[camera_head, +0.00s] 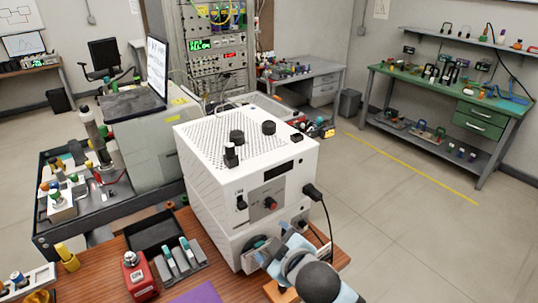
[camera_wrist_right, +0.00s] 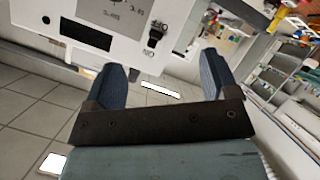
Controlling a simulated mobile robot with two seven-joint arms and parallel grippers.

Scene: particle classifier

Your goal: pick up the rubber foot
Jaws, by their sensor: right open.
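I cannot single out the rubber foot for sure. Small black round pieces sit on the perforated top of the white classifier box (camera_head: 222,181): a squat one at the left (camera_head: 237,137), another at the right (camera_head: 268,127), and a taller dark piece nearer the front edge (camera_head: 231,155). My right gripper (camera_head: 281,246) is low in front of the box's lower front, below its top. In the right wrist view the two blue fingers (camera_wrist_right: 160,65) stand wide apart with nothing between them. The box's front panel (camera_wrist_right: 105,25) shows beyond them. My left gripper is not in view.
A black plug and cable (camera_head: 313,192) stick out at the box's right. Open floor lies at the right.

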